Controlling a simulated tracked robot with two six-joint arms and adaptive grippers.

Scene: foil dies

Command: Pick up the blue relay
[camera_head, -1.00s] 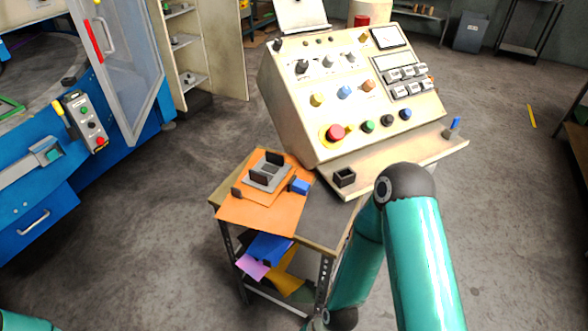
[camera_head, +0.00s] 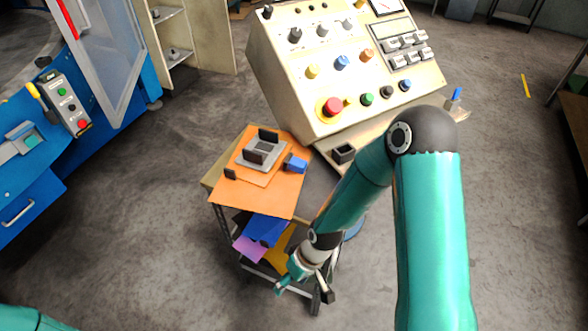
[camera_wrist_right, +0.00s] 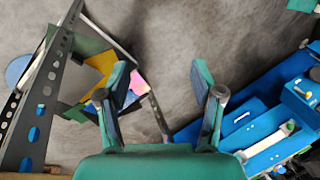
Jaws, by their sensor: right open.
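The blue relay (camera_head: 296,164) is a small blue block at the right edge of the orange sheets on the small table, beside a grey fixture. My right gripper (camera_head: 304,292) is open and empty. It is low in front of the table, below the tabletop and well apart from the relay. In the right wrist view its two fingers (camera_wrist_right: 160,72) are spread over floor, with nothing between them. I cannot make out the relay in that view. My left gripper is out of view; only a bit of my left arm shows at the lower left.
Orange sheets (camera_head: 238,188) and a grey fixture (camera_head: 260,154) with dark blocks cover the tabletop. Coloured sheets (camera_head: 266,229) lie on the lower shelf. A control console (camera_head: 335,60) stands behind, with a small dark open box (camera_head: 343,153) on its ledge.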

